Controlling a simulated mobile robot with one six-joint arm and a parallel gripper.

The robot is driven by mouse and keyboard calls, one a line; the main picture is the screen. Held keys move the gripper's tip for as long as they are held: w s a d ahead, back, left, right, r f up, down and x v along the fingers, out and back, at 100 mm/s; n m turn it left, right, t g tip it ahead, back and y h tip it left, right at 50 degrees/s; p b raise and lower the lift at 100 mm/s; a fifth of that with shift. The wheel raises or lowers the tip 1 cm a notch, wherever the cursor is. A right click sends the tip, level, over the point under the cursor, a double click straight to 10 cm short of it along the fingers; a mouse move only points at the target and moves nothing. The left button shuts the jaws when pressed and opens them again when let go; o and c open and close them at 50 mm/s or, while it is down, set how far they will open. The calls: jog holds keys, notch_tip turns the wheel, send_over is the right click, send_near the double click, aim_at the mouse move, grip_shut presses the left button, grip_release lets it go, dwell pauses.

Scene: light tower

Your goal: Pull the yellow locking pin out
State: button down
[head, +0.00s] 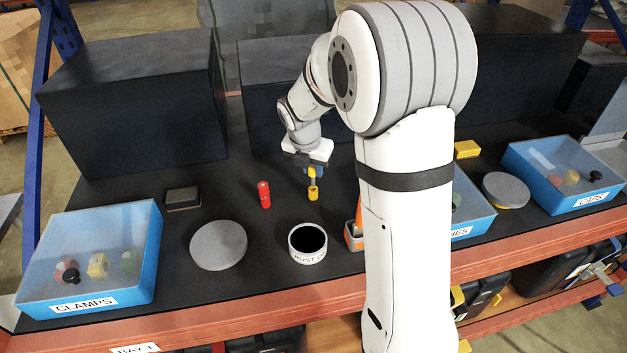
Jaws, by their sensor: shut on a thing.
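My gripper (311,170) points down over the middle of the dark bench and is shut on a small yellow piece, which I take for the yellow locking pin (312,173). A short greyish stem and a yellow lower part (313,194) show right below the fingers. The view is too small to tell whether the pin is still seated in that lower part or apart from it. My own arm stands in front of the bench's right half and hides part of it.
A red cylinder (264,194) stands just left of my gripper. A white ring-shaped cup (307,243) and a grey disc (218,246) are nearer the front. Blue bins stand left (142,262) and right (609,197). Large dark boxes (135,100) line the back.

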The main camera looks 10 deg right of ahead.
jog(key=shift+r+p, duration=0.95)
jog(key=shift+r, duration=0.25)
